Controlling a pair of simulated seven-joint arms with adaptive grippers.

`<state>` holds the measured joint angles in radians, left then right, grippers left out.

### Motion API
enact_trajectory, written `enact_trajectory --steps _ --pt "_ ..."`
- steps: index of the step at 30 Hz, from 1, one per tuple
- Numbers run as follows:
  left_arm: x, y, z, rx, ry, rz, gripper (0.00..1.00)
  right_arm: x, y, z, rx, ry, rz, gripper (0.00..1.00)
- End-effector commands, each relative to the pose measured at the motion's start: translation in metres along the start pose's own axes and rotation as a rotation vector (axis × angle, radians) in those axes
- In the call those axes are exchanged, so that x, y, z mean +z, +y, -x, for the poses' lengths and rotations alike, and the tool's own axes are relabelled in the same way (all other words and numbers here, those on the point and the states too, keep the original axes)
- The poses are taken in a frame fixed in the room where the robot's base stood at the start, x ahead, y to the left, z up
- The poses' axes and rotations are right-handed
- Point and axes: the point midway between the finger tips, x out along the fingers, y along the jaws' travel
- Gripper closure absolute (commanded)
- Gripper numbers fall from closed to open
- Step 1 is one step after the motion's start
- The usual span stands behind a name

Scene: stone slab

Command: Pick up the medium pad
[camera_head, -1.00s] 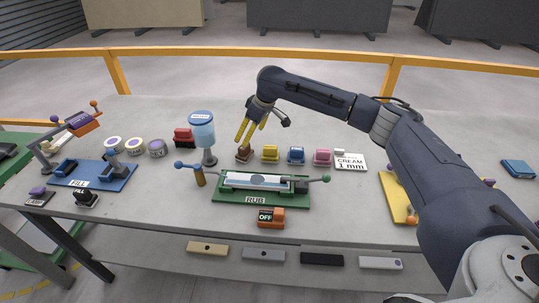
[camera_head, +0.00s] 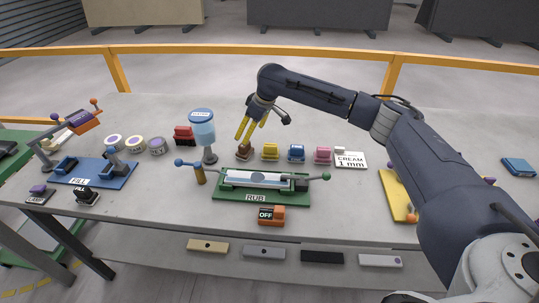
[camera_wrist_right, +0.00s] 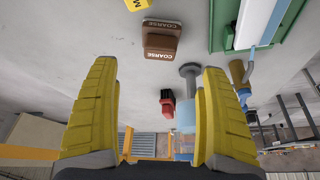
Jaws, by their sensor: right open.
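A yellow pad (camera_head: 270,152) stands in a row on the table, second from the left, between a brown pad and a blue pad; its label is too small to read in the head view. In the right wrist view the yellow pad (camera_wrist_right: 137,4) is cut off by the top edge and shows an "M". My right gripper (camera_head: 248,132) is open and empty above and behind the brown pad (camera_head: 244,152), left of the yellow one. In the wrist view the brown pad (camera_wrist_right: 160,40), marked COARSE, lies ahead between the spread fingers (camera_wrist_right: 157,72). My left gripper is not in view.
The green RUB fixture (camera_head: 232,194) lies in front. A blue-topped dispenser (camera_head: 202,128) and red block (camera_head: 184,135) stand to the left.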

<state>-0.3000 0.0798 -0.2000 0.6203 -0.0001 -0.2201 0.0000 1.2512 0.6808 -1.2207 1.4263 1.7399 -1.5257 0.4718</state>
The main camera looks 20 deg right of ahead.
Motion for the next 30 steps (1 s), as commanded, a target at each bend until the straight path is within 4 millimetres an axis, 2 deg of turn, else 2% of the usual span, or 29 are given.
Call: enact_trajectory --steps 9,11,20,23,25,30 --pt "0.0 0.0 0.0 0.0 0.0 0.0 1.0 0.0 0.0 0.0 0.0 0.0 0.0 0.2" --pt "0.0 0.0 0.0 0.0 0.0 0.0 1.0 0.0 0.0 0.0 0.0 0.0 0.0 0.27" --pt "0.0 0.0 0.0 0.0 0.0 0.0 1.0 -0.002 0.001 0.002 0.002 0.003 0.001 0.27" --pt "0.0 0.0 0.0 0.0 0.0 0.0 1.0 -0.015 0.003 0.016 0.013 0.026 0.007 0.27" --pt "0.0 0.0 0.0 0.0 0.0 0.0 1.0 -0.027 0.003 0.036 0.012 0.032 0.043 0.27" --pt "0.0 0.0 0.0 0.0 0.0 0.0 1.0 -0.022 0.002 0.057 0.007 -0.037 0.351 0.27"
